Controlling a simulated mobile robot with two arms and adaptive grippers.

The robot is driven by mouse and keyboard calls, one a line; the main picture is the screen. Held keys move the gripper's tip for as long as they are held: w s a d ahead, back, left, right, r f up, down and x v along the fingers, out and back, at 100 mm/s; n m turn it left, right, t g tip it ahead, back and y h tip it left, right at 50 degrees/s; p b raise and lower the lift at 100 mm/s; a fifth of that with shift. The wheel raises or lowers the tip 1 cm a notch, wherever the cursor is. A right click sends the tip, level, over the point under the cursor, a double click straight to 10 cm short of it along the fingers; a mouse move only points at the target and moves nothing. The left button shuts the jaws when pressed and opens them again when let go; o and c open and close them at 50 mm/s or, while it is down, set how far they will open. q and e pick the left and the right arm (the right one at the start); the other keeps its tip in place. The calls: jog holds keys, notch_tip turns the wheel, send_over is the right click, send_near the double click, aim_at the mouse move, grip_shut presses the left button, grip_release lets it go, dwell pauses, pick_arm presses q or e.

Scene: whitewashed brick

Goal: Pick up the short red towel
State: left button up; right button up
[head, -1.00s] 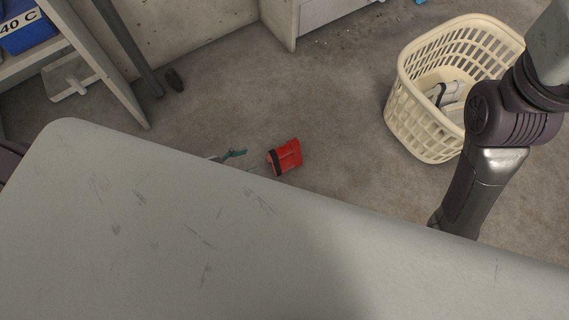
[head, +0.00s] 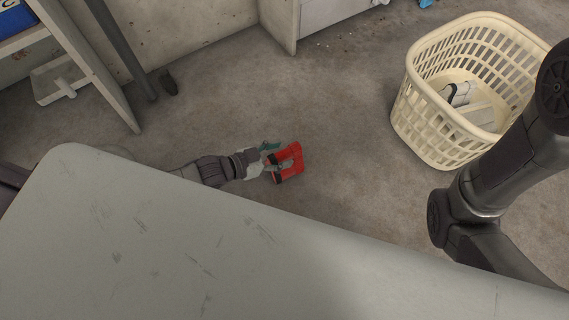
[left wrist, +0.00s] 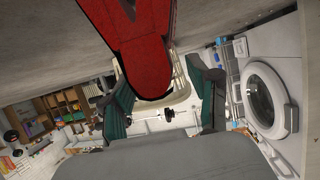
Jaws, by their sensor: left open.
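The short red towel (head: 295,173), with a dark band on its left side, lies on the grey floor just beyond the table edge in the head view. My left gripper (head: 279,160) is open at the towel, its teal fingers at and over the towel's left part. In the left wrist view the red towel (left wrist: 140,45) comes down from the top, and its end lies between the two spread fingers (left wrist: 162,98). I cannot tell whether the fingers touch it. My right arm shows at the right of the head view, but its gripper is outside the picture.
A pale grey table top (head: 180,255) fills the front, close to my left arm. A cream laundry basket (head: 425,140) with light items inside stands on the right. A shelf unit (head: 90,75) and a white tray-like thing (head: 50,88) are at left. Floor beyond the towel is clear.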

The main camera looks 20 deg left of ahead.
pick_arm(q)
jog(key=shift+b+x, duration=0.3)
jog(key=shift+x, duration=0.7)
grip_shut()
